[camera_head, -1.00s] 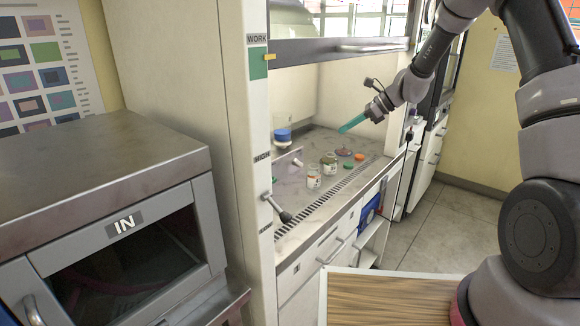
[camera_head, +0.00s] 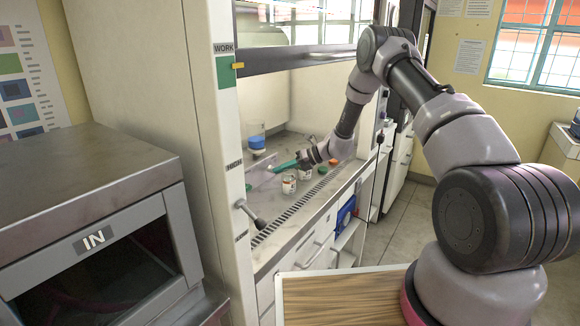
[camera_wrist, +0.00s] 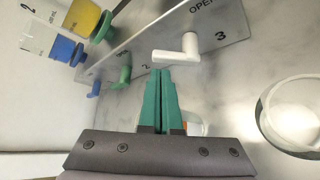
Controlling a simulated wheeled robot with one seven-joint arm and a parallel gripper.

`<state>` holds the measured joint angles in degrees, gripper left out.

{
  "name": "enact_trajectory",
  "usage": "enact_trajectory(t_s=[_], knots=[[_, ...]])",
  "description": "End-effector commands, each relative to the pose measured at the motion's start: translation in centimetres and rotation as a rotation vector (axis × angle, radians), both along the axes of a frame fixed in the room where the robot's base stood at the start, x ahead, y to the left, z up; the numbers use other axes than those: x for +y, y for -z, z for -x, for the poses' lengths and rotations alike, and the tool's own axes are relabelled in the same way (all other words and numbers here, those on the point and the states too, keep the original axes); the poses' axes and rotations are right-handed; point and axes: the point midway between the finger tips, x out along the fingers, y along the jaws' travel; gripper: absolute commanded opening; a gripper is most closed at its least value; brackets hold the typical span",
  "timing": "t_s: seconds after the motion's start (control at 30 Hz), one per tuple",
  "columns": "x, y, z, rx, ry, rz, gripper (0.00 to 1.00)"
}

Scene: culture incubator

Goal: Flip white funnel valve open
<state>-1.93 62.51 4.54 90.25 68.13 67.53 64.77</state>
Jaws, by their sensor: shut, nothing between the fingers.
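The white valve handle (camera_wrist: 182,50) shows in the wrist view as an L-shaped lever on a grey metal panel (camera_wrist: 228,22), beside the number 3 and below a partly cut-off "OPEN" mark. My gripper (camera_wrist: 160,72) has teal fingers that are shut and empty. Their tips are just below the long arm of the white handle; I cannot tell whether they touch it. In the head view my gripper (camera_head: 280,167) is inside the hood, in front of the panel (camera_head: 259,176). The white valve cannot be made out there.
A green valve (camera_wrist: 124,74) and a blue valve (camera_wrist: 96,88) sit left of the white one. Funnels with yellow liquid (camera_wrist: 82,18) and blue liquid (camera_wrist: 62,48) are at upper left. A round glass vessel (camera_wrist: 295,115) stands at right. Jars (camera_head: 289,184) stand near my gripper.

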Motion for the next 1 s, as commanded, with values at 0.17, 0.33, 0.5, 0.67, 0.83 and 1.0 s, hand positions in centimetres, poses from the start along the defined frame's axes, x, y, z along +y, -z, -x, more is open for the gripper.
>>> enact_trajectory(t_s=[0.17,0.33,0.5,0.67,0.83,1.0], knots=[[1.8,0.9,-0.3,0.000,-0.001,0.001,0.00],[2.2,1.1,-0.3,0.000,-0.001,0.001,0.00],[2.2,1.1,-0.3,0.000,-0.001,0.001,0.00],[2.2,1.1,-0.3,0.002,0.000,-0.002,0.00],[2.1,1.0,-0.4,0.030,0.000,-0.024,0.00],[2.1,0.9,-0.5,0.048,-0.001,-0.040,0.00]])
